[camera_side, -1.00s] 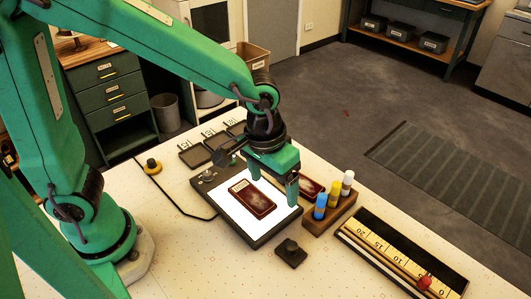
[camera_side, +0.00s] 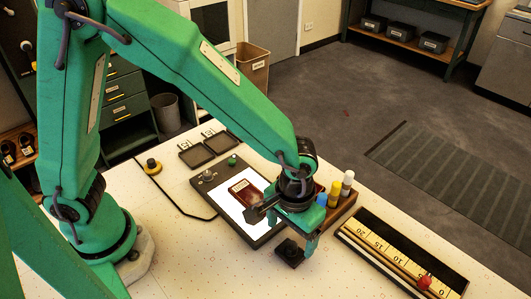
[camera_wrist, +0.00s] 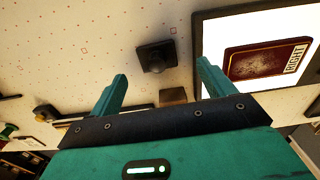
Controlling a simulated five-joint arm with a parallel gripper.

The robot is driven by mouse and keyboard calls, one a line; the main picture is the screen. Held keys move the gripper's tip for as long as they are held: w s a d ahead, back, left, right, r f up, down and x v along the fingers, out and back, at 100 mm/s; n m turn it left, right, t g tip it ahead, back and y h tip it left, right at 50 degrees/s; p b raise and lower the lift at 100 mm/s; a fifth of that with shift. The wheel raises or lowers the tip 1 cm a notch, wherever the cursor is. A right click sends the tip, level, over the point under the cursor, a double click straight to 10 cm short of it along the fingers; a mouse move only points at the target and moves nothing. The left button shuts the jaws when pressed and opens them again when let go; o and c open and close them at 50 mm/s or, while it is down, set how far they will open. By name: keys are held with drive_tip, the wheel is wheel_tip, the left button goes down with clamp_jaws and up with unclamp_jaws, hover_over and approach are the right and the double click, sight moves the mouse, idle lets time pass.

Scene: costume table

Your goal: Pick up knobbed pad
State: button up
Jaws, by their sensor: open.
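The knobbed pad (camera_side: 290,252) is a small dark square block with a round knob on top. It lies on the pale table just in front of the light box. My gripper (camera_side: 293,238) is above it, with one finger reaching down at its right side; the other finger is largely hidden. In the wrist view, the knobbed pad (camera_wrist: 156,56) shows beyond and between the spread tips of my gripper (camera_wrist: 163,75). The jaws are open and nothing is between them. I cannot tell how high the tips are above the table.
The lit light box (camera_side: 228,204) bears a dark red labelled case (camera_side: 242,188). A wooden rack (camera_side: 340,208) with blue, yellow and white-capped bottles stands close to the right of my gripper. A ruler tray (camera_side: 400,262) lies further right. The front-left table is clear.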

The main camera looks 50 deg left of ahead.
sight(292, 245)
drive_tip(key=shift+f, duration=0.3)
drive_tip(key=shift+w+d+f, duration=0.1)
drive_tip(key=shift+d+f, duration=0.05)
drive_tip(key=shift+f, duration=1.15)
drive_tip(key=shift+w+d+f, duration=0.1)
drive_tip(key=shift+f, duration=1.15)
drive_tip(key=shift+c, duration=0.2)
drive_tip(key=c, duration=1)
